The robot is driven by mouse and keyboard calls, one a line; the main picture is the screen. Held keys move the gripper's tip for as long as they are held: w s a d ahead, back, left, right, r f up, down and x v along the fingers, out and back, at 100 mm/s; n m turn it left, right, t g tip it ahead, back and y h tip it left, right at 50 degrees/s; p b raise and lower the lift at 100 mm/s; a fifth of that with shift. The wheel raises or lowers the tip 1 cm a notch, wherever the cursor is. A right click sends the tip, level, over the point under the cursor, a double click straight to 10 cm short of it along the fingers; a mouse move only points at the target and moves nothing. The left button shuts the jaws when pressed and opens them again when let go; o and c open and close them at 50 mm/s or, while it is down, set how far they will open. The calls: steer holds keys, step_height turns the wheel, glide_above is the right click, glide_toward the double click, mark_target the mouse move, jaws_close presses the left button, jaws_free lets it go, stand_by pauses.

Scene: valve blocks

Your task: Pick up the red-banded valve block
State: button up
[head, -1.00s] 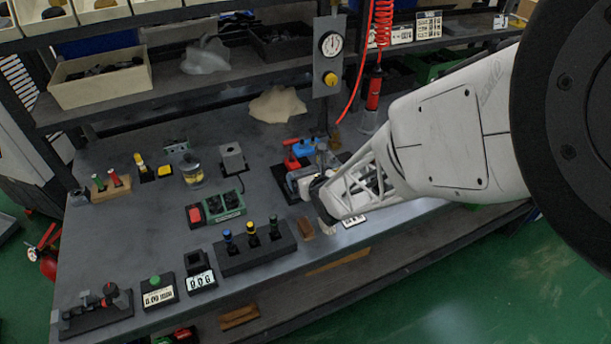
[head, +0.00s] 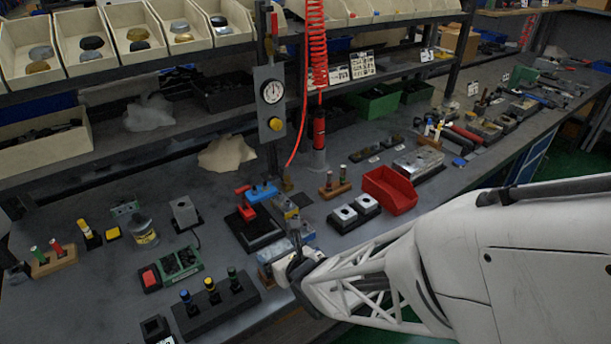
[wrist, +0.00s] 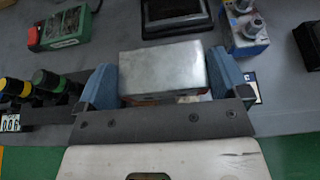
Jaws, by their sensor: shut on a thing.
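My gripper (wrist: 162,82) is shut on a grey metal valve block (wrist: 163,70), with blue finger pads on both sides. Only a thin reddish-brown strip shows at its near lower edge; I cannot clearly see a band. In the head view my gripper (head: 292,268) is low at the bench's front part, with the pale block (head: 276,254) at its fingers. Whether the block is clear of the bench I cannot tell. A blue-banded valve block (head: 301,231) stands just beyond, and it also shows in the wrist view (wrist: 245,35). A yellow-banded block (head: 285,207) stands behind that.
A black holder (head: 217,305) with coloured knobs and a green switch box (head: 180,263) are left of my gripper. A black tray (head: 258,238) lies beyond. A red bin (head: 390,190) and twin grey blocks (head: 354,211) stand to the right.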

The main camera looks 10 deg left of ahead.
steer(key=shift+s+d, duration=0.3)
steer(key=shift+s, duration=0.15)
steer(key=shift+w+r, duration=0.1)
stand_by(0.5)
steer(key=w+a+r+n+g+y, duration=0.1)
steer(key=w+a, duration=0.5)
steer(key=a, duration=0.6)
steer(key=w+a+r+n+g+y, duration=0.2)
steer(key=w+a+r, duration=0.3)
steer(key=a, duration=0.7)
steer(key=shift+w+a+n+g, duration=0.2)
steer(key=shift+w+n+g, duration=0.5)
steer(key=shift+n+g, duration=0.1)
steer(key=shift+r, duration=0.1)
step_height(320, 180, down, 6)
steer(key=shift+f, duration=2)
steer(key=shift+f, duration=0.6)
